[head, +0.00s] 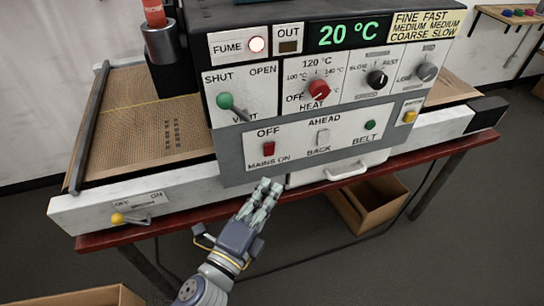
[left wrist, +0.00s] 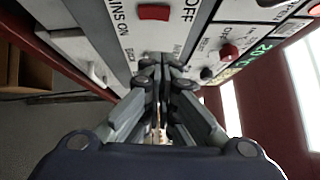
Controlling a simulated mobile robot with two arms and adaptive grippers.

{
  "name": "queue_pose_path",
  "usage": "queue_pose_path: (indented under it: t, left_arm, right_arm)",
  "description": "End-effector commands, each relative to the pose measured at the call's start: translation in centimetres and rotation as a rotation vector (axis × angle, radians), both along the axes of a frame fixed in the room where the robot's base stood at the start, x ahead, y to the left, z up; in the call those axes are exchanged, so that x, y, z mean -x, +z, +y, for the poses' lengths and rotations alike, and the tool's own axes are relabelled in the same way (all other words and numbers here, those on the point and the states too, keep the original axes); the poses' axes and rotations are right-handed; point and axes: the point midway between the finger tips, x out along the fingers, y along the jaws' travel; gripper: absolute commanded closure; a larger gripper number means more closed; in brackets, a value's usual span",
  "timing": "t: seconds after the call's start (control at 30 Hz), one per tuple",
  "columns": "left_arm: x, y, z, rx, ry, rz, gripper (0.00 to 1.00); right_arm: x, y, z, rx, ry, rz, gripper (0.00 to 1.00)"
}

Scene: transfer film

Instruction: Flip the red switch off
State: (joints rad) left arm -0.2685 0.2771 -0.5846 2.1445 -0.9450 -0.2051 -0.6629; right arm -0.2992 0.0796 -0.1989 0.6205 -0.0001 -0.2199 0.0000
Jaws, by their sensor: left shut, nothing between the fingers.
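The red switch (head: 268,148) is a small rocker on the grey lower panel (head: 232,165) of the machine, between the labels OFF above and MAINS ON below. It also shows in the left wrist view (left wrist: 153,12), near the top edge. My left gripper (head: 268,186) is shut and empty, just below the panel's lower edge and a short way under the red switch. In the left wrist view its closed fingers (left wrist: 158,66) point at the panel, apart from the switch as far as I can tell. My right gripper is not in view.
On the panel are a white AHEAD/BACK switch (head: 323,137) and a green BELT button (head: 370,125). Above are a green vent lever (head: 226,101) and a red heat knob (head: 319,90). A yellow lever (head: 118,219) is at left. A cardboard box (head: 372,204) stands under the red table (head: 405,160).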

Motion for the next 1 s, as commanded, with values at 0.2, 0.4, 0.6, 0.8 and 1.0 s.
queue_pose_path:
  t: [0.2, 0.4, 0.6, 0.8, 1.0]
  left_arm:
    - [-3.5, 0.6, -1.8, 0.002, 0.002, -0.001, 1.0]
    - [-6.4, 0.9, -1.4, -0.003, 0.002, -0.001, 1.0]
    - [-7.8, 0.9, -1.0, 0.0, 0.0, 0.001, 1.0]
    - [-8.0, 0.8, -0.9, 0.0, 0.0, 0.001, 1.0]
    - [-8.0, 0.9, -0.9, 0.001, 0.0, 0.003, 1.0]
  right_arm:
    - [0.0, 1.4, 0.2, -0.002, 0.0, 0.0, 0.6]
    - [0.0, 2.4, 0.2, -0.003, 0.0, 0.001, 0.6]
    - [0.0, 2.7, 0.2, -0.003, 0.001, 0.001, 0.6]
    - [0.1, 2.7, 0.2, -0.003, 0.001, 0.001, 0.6]
    - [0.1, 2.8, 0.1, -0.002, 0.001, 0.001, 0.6]
